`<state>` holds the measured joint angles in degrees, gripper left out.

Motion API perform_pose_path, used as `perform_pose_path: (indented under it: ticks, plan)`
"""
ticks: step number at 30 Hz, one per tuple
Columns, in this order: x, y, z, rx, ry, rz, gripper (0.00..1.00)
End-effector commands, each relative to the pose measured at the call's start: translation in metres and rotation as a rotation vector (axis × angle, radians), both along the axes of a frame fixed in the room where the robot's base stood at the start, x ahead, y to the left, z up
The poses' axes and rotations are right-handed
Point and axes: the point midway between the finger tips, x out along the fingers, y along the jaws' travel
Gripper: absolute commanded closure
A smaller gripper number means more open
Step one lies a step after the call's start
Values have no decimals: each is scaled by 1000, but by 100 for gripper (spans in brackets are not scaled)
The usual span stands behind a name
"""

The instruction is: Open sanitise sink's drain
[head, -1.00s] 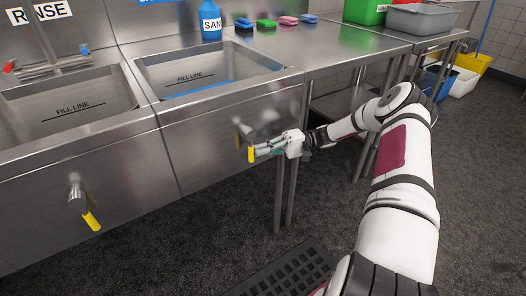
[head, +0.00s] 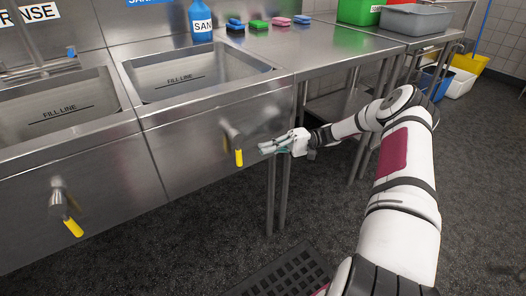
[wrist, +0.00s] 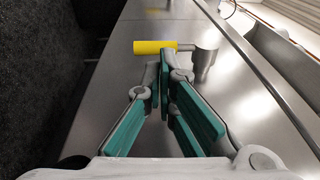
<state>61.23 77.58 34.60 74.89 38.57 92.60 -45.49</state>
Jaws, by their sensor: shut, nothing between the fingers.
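The sanitise sink (head: 205,142) is the steel basin at the middle of the head view, with FILL LINE marked inside. Its drain valve has a grey stem on the front panel and a yellow-sleeved handle (head: 238,157), which points down. In the wrist view the yellow sleeve (wrist: 150,47) lies across the picture, just beyond the fingertips, with the grey stem to its right. My gripper (head: 264,148) is to the right of the handle in the head view, with a small gap between them. Its green-padded fingers (wrist: 165,58) are shut and empty.
The rinse sink (head: 95,185) on the left has its own yellow drain handle (head: 73,227). A blue bottle (head: 202,22) and several sponges stand on the counter behind. Table legs (head: 270,195) stand below my gripper. A dark floor grate (head: 285,275) lies in front.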

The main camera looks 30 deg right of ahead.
Motion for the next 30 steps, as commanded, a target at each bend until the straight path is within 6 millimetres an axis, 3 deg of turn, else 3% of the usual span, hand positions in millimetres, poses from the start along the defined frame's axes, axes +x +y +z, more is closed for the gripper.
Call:
perform_pose_path:
  ticks: [9,15,30]
  plan:
    - [-8,-53,-1,-3,1,-4,100]
    - [-11,-74,-1,-2,1,-3,100]
    - [-12,-79,0,-2,1,-2,100]
